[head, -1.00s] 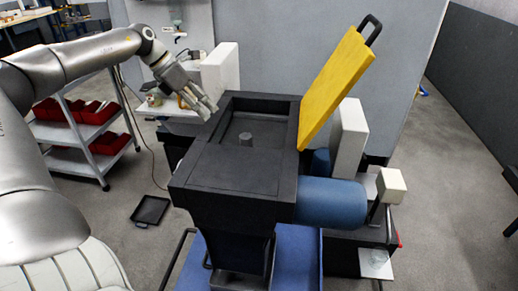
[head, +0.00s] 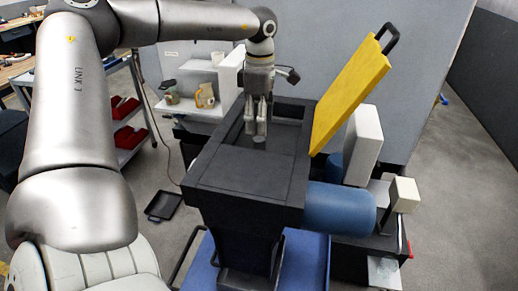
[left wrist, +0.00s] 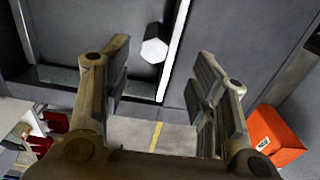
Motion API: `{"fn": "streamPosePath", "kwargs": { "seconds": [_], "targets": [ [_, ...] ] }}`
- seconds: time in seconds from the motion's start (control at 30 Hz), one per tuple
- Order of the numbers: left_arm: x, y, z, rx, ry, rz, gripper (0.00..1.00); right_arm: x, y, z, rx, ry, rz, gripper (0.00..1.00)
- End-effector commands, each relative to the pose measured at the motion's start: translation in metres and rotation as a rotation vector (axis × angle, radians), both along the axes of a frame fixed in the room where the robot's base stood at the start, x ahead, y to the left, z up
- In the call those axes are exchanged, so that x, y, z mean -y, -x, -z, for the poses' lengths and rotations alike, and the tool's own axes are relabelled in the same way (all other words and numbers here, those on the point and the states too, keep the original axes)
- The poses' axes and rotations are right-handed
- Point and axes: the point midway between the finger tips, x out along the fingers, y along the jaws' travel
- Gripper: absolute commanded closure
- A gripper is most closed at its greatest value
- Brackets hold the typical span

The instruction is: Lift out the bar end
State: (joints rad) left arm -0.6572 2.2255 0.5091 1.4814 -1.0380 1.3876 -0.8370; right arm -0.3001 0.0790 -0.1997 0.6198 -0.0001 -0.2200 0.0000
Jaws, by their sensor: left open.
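The bar end (head: 259,141) is a short grey stub inside the open recess of the black box (head: 250,172). In the left wrist view the bar end (left wrist: 154,46) shows a pale, many-sided end face, beyond the fingertips and roughly centred between them. My left gripper (head: 255,132) is over the recess, pointing down, with its fingertips close to the bar end in the head view. It also shows in the left wrist view (left wrist: 160,85), open with nothing between its fingers. Whether the fingers touch the bar end cannot be told. My right gripper is not in view.
A yellow lid (head: 350,88) with a black handle stands raised at the box's right. A blue cylinder (head: 338,208) juts out below it. A white shelf (head: 190,104) with a mug is behind left. A black tray (head: 163,207) lies on the floor.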

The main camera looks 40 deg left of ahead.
Motion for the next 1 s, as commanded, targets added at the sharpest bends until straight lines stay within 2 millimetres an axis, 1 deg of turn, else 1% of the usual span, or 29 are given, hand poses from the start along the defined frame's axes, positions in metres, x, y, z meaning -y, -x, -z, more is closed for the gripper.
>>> {"fn": "streamPosePath", "kwargs": {
  "seconds": [0.17, 0.33, 0.4, 0.5, 0.63, 0.8, 1.0],
  "targets": [
    [-0.003, -0.001, 0.011, -0.004, 0.002, -0.001, 0.46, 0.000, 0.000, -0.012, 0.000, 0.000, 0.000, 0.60],
    [-0.008, -0.003, 0.030, -0.003, 0.003, -0.001, 0.46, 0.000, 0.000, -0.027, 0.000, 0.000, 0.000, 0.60],
    [-0.008, -0.004, 0.040, -0.004, 0.002, -0.001, 0.46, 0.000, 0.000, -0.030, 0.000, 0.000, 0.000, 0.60],
    [-0.008, -0.004, 0.049, 0.000, 0.001, -0.001, 0.46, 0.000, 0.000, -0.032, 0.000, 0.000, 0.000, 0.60],
    [-0.008, -0.004, 0.054, 0.001, 0.002, -0.002, 0.46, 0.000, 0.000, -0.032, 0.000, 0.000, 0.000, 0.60],
    [-0.008, -0.004, 0.054, 0.002, 0.001, -0.002, 0.46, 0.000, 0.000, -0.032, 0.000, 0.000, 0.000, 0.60],
    [-0.008, -0.004, 0.054, 0.002, 0.001, -0.002, 0.72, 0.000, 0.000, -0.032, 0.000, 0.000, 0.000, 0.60]
  ]
}}
